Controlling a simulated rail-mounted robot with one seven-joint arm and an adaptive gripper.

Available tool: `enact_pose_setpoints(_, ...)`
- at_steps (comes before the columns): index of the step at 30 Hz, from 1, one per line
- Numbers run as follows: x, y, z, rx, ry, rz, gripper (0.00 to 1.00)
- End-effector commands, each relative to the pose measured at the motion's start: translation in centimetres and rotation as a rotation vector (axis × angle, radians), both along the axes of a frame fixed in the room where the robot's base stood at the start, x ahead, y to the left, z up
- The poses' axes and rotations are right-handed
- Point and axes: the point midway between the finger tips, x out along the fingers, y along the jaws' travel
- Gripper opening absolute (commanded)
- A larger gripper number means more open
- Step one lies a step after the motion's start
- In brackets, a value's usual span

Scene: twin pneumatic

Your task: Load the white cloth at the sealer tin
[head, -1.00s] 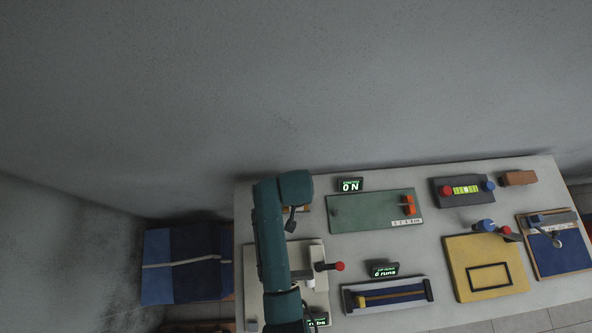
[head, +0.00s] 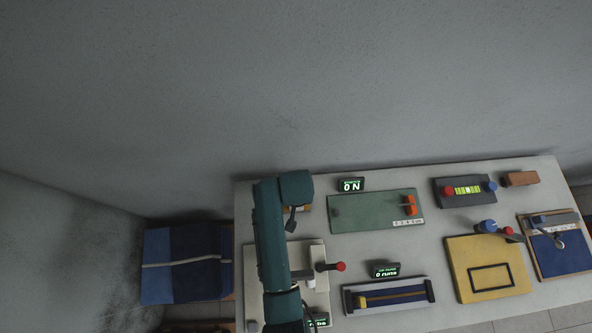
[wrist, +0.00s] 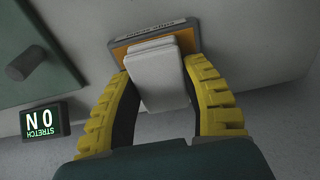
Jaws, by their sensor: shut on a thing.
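My gripper (wrist: 160,74) shows in the wrist view with two yellow ribbed fingers shut on the sides of the white cloth (wrist: 157,78). The cloth looks like a folded, layered pad.
A green board (head: 375,211) and a display (head: 350,184) stand right of my arm. A pale fixture with a red-knobbed lever (head: 340,266) is close by. A blue slider unit (head: 390,296), yellow plate (head: 458,260) and level gauge (head: 466,190) fill the bench's right side.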

Motion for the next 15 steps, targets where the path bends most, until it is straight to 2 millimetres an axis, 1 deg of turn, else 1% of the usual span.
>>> enact_pose_setpoints(15,0.02,0.00,-0.65,0.000,-0.001,0.000,0.17)
